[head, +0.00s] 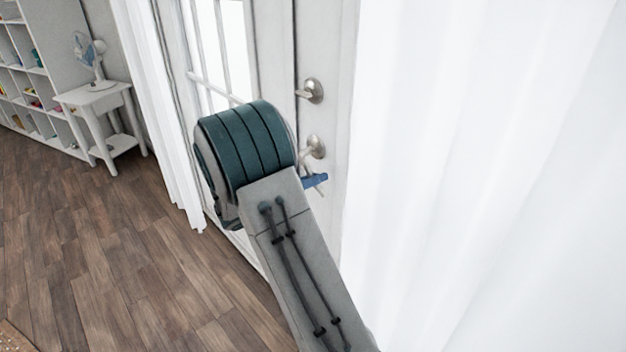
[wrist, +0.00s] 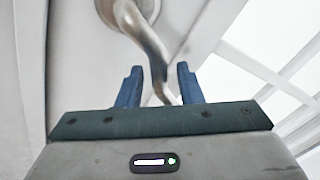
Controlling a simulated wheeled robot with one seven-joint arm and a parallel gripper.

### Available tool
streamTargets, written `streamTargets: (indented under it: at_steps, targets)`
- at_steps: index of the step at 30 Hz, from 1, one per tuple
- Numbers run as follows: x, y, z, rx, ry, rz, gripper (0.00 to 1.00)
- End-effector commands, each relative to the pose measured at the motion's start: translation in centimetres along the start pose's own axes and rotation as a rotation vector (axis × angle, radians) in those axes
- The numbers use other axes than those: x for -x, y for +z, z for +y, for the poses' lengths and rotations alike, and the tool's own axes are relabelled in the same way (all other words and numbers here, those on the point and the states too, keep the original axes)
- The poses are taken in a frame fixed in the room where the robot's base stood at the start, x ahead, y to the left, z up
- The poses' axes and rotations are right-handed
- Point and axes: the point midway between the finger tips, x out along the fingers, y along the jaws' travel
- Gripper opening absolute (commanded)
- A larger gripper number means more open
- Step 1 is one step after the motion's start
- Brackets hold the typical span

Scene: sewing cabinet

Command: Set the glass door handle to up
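The glass door (head: 222,48) stands behind my arm in the head view. Its lower lever handle (head: 316,147) is silver, with a round base. In the head view the lever runs left and down from the base, and its far end is hidden by my arm. My gripper (head: 315,181) shows there only as a blue finger just below the handle. In the wrist view the curved handle (wrist: 130,22) reaches down to the gap between the blue fingers of my gripper (wrist: 158,72). The fingers are apart, with visible space around the lever. Contact cannot be told.
A second silver fitting (head: 311,91) sits above the handle. White curtains hang left (head: 165,110) and right (head: 440,150) of the door. A white side table (head: 97,98) with a fan (head: 92,55) stands at far left. The wooden floor (head: 90,240) is clear at left.

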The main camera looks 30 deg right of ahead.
Motion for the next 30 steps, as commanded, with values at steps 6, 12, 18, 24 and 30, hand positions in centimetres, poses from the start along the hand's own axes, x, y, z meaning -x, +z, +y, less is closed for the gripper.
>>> streamTargets:
  at_steps: [6,12,18,24,30]
  targets:
    - [0.0,0.0,0.0,0.0,0.0,0.0,0.14]
    - [0.0,0.0,0.0,0.0,0.0,0.0,0.0]
    - [0.0,0.2,-0.2,0.019,-0.001,-0.002,0.0]
    - [-0.1,0.7,-0.8,0.086,-0.007,-0.011,0.0]
    - [-0.1,1.3,-1.7,0.199,-0.014,-0.025,0.0]
